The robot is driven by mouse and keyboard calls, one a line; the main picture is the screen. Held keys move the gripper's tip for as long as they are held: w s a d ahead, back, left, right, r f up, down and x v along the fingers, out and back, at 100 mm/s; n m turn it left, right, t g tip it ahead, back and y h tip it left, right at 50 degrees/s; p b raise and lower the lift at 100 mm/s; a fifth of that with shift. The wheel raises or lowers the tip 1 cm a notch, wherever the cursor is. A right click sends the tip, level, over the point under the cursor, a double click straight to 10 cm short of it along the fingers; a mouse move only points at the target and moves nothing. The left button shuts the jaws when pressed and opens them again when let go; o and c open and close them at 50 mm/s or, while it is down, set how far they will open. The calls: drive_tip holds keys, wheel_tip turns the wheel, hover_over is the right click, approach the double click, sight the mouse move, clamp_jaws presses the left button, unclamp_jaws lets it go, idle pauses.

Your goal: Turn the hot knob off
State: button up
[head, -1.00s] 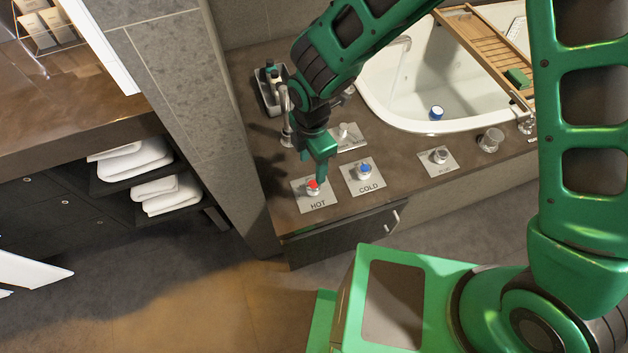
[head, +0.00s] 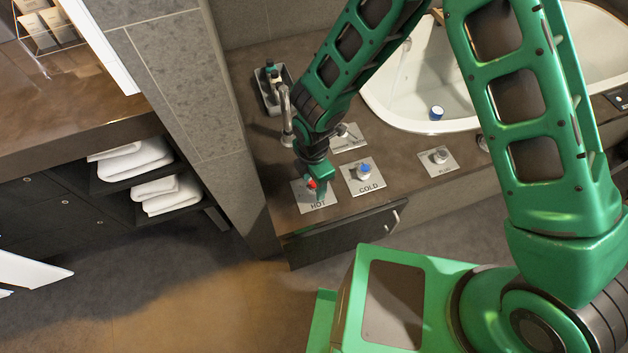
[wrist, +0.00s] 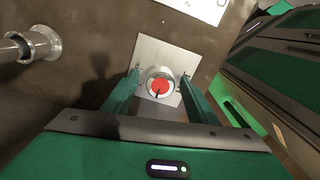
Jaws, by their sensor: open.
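The hot knob (head: 311,184) has a red top and sits on a square metal plate marked HOT (head: 324,207) at the front left of the counter. It also shows in the wrist view (wrist: 159,87), with a dark pointer line on the red face. My gripper (head: 317,190) is open and low at the knob, partly covering it in the head view. In the wrist view its two green fingers stand on either side of the knob, with gaps visible. I cannot tell whether either finger touches it.
The blue-topped cold knob (head: 364,170) is just right of the hot plate. A metal spout (head: 286,120) stands behind, and also shows at left in the wrist view (wrist: 30,46). A third knob (head: 438,155) sits further right.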

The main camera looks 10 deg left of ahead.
drive_tip(key=c, duration=1.1)
drive_tip(key=shift+m, duration=0.3)
drive_tip(key=m, duration=0.3)
drive_tip(key=shift+m, duration=0.3)
drive_tip(key=m, duration=0.4)
drive_tip(key=shift+m, duration=0.3)
drive_tip(key=m, duration=0.4)
drive_tip(key=shift+w, duration=0.1)
drive_tip(key=shift+a+r+m, duration=0.1)
drive_tip(key=shift+m, duration=2.4)
drive_tip(key=shift+w, duration=0.1)
